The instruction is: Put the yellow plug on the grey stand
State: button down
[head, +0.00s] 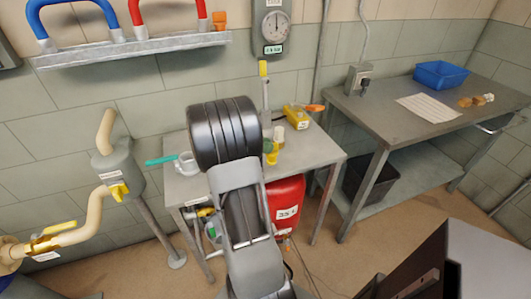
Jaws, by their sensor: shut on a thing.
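My arm reaches over the small grey table (318,154), and its dark end link covers the middle of the tabletop. My gripper is hidden behind it, so its jaws and anything in them do not show. A small yellow piece (272,158) shows just right of the arm, low over the table; I cannot tell if it is the yellow plug. A thin upright grey post (265,95) with a yellow top (263,68) rises behind the arm. I cannot make out the grey stand for certain.
A yellow device (297,116) and an orange-tipped item (315,108) lie at the table's back right. A white mug (187,164) and teal-handled tool (161,160) are at its left. A red container (286,203) stands below. A bench (400,125) with a blue bin (441,75) is right.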

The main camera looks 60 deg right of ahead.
jog(key=shift+f, duration=1.55)
jog(key=shift+f, duration=0.15)
jog(key=shift+f+b, duration=0.1)
jog(key=shift+b, duration=0.2)
jog(key=c, duration=1.1)
grip_release()
jog(key=shift+o, duration=0.2)
